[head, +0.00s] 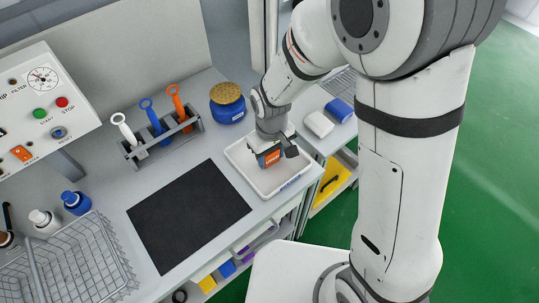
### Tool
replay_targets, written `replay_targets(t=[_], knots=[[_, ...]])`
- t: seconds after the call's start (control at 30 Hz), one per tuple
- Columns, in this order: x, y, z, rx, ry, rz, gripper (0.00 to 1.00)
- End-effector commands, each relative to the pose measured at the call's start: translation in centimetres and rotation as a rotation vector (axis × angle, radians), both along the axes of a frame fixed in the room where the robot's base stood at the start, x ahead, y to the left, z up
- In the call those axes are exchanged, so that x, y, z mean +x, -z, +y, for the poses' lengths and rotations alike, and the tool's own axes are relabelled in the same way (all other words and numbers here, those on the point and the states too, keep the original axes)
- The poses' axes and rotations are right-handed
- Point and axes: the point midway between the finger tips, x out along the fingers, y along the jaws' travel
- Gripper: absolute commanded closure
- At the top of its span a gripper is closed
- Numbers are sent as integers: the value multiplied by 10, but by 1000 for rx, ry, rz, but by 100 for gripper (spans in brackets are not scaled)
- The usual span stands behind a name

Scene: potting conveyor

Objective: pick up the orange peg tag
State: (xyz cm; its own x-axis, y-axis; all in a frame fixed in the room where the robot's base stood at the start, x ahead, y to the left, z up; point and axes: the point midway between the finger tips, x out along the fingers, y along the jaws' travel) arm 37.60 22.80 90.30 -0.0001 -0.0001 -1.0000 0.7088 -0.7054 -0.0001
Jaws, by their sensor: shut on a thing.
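My gripper (275,156) is low over a shallow white tray (240,157) on the right end of the bench. It is shut on a small orange piece (269,159) with pale lettering and a dark blue edge. The gripper partly hides it, and I cannot tell whether it touches the tray floor or whether it is a peg tag. A separate orange ring-handled item (178,104) stands in a grey rack (143,152) to the left, apart from my gripper.
White (124,128) and blue (152,117) ring-handled items share the rack. A blue jar (227,105) stands behind the tray. A black mat (189,215) lies left of the tray. A wire basket (80,265) and small bottles (75,202) stand at the lower left.

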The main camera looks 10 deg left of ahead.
Motion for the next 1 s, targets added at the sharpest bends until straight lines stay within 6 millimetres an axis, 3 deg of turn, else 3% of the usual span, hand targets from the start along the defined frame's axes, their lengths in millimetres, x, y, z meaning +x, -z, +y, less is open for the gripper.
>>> replay_targets(t=[0.37,0.8,1.0], knots=[[0,-6,1,1,-1,-1,77],[0,-83,1,3,-2,-4,77],[0,-99,1,1,-2,-1,77]])
